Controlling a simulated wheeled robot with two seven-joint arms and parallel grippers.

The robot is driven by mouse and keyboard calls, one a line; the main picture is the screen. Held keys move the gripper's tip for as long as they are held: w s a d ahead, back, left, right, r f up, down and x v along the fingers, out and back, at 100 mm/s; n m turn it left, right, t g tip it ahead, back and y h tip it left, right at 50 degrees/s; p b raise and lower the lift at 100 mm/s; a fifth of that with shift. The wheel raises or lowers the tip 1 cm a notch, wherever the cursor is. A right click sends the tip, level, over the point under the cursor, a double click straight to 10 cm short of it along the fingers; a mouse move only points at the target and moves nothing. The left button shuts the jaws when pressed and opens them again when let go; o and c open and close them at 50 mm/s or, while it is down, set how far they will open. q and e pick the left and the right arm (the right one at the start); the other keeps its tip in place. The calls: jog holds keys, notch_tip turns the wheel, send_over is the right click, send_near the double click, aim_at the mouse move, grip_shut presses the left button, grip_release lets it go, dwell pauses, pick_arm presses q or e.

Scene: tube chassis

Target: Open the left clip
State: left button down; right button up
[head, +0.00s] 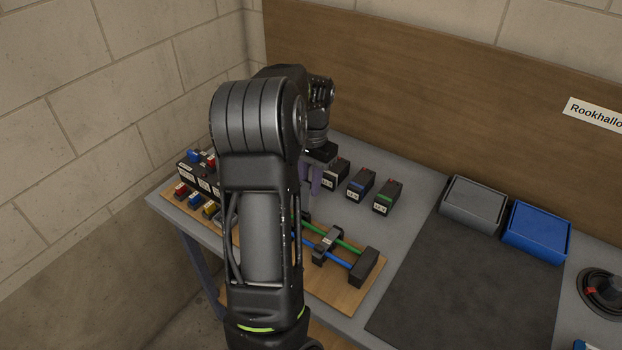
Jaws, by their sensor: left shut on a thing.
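The tube chassis is a wooden board (345,295) carrying a green tube (347,246) and a blue tube (338,261). A dark clip (327,245) sits across both tubes, and a dark end block (364,266) is at their right end. My left gripper (312,190) points down over the far side of the board, its purple fingers close together. The fingers are shut on what seems to be the left clip, but my arm hides most of it and the left part of the tubes. My right gripper is not in view.
Small dark boxes with coloured tops, such as the green-topped one (387,197), stand behind the board. More coloured parts (195,200) are at the left. A grey bin (473,204) and a blue bin (537,230) stand at the back right. The dark mat (465,290) is clear.

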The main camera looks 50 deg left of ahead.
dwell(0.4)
pick_arm(q)
jog(key=c, duration=1.2)
grip_release()
jog(key=shift+c, duration=0.2)
notch_tip(320, 180, up, 8)
jog(key=b, duration=0.1)
jog(key=shift+w+a, duration=0.15)
jog(key=shift+w, duration=0.25)
jog(key=shift+f, duration=0.15)
